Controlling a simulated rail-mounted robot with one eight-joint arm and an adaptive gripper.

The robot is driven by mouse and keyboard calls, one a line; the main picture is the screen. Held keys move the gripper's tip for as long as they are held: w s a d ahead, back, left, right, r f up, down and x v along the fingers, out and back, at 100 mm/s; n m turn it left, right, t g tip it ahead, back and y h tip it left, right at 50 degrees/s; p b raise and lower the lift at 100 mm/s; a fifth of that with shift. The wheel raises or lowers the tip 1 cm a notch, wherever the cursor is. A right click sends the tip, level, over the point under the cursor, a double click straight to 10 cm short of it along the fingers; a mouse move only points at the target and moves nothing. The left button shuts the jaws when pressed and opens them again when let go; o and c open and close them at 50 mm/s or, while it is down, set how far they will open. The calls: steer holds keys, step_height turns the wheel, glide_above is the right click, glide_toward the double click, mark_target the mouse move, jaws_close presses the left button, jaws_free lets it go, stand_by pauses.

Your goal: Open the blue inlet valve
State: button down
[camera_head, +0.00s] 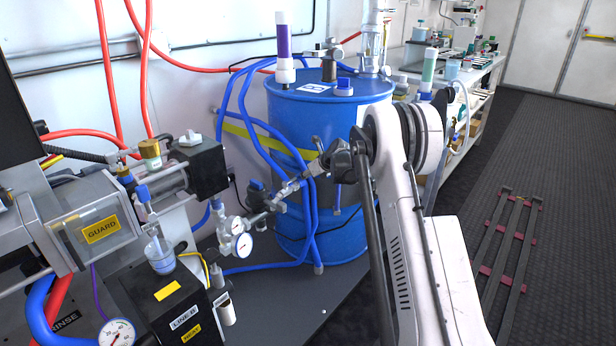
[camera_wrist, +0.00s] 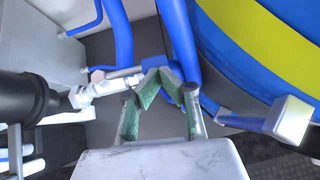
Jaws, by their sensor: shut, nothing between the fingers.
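My gripper (camera_head: 301,181) is at the left side of the blue drum, pointing left and down toward a metal fitting (camera_head: 262,213) with gauges near it. In the wrist view my gripper (camera_wrist: 160,75) has its green-padded fingertips together with nothing between them. Just beyond and left of the tips is a silver valve fitting (camera_wrist: 95,90) with a short blue part on it, which looks like the blue inlet valve. A grey-blue bar from it passes behind the fingertips. The fingers hide part of it, and I cannot tell whether they touch it.
The blue drum (camera_head: 325,110) with its yellow band stands close behind my gripper. Blue hoses (camera_wrist: 182,45) run down right beside the fingertips. The guarded pump unit (camera_head: 95,220) and the black Line B box (camera_head: 165,305) stand to the left.

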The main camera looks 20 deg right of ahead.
steer(key=s+d+f+p+v, duration=0.1)
steer(key=f+p+v, duration=0.1)
steer(key=v, duration=1.1)
steer(key=shift+s+d, duration=0.2)
steer(key=shift+d, duration=0.05)
steer(key=s+a+r+n+g+h+p, duration=0.1)
steer(key=s+a+r+n+p, duration=0.1)
steer(key=s+a+r+n, duration=0.7)
steer(key=s+a+r+n+p, duration=0.3)
steer(key=s+a+r+n, duration=0.4)
steer(key=s+r, duration=0.5)
steer(key=s+a+r+n+h+p, duration=0.1)
steer(key=s+a+n, duration=0.3)
steer(key=s+n, duration=0.4)
steer(key=s+a+r+n+h+p, duration=0.1)
steer(key=s+n, duration=0.6)
steer(key=s, duration=1.3)
steer(key=a+r+p, duration=0.1)
steer(key=a+p, duration=0.1)
steer(key=a, duration=0.1)
steer(key=shift+r+n+g+p, duration=0.25)
steer(key=shift+n+g+p, duration=0.05)
steer(key=shift+n+p, duration=0.1)
